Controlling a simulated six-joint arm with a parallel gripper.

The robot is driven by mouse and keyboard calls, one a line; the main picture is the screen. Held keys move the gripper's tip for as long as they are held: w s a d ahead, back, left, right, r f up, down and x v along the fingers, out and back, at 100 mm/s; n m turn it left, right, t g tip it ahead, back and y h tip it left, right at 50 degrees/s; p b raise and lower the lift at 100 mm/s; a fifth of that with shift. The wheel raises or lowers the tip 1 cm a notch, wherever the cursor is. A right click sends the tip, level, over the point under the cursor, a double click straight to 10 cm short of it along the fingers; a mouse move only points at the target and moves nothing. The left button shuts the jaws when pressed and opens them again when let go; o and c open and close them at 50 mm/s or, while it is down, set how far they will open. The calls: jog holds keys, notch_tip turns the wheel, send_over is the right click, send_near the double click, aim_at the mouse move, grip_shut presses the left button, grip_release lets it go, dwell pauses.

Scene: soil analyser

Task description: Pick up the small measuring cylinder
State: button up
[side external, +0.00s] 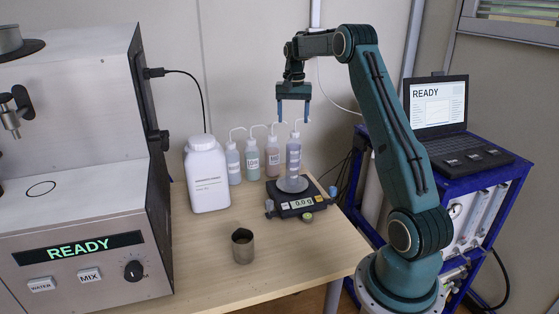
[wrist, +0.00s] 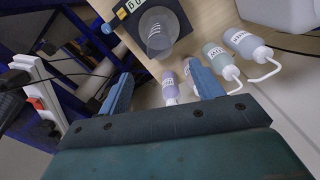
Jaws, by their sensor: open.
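The small measuring cylinder (side external: 293,160), clear with a bluish tint and graduation marks, stands upright on the balance (side external: 298,206), which reads 0.0 g. In the wrist view the cylinder (wrist: 158,36) is seen steeply from above at the top, over its round base. My gripper (side external: 293,115) hangs above the cylinder with its two blue fingers pointing down, open and empty. In the side view the fingers lie to either side of the cylinder's line, with the tips a little above its top. In the wrist view my gripper (wrist: 160,78) shows its spread fingers below the cylinder, apart from it.
Wash bottles (side external: 253,158) with bent spouts stand close behind and left of the cylinder. A white jar (side external: 207,175) is farther left, beside the analyser (side external: 75,175). The table's front right is clear.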

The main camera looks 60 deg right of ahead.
aim_at(292, 151)
notch_tip(292, 151, down, 9)
jog(key=shift+r, duration=0.15)
dwell(0.5)
jog(key=shift+f, duration=2.6)
jog(key=shift+c, duration=0.5)
jog(key=shift+r, duration=0.1)
jog(key=c, duration=1.3)
jog(key=shift+r, duration=0.1)
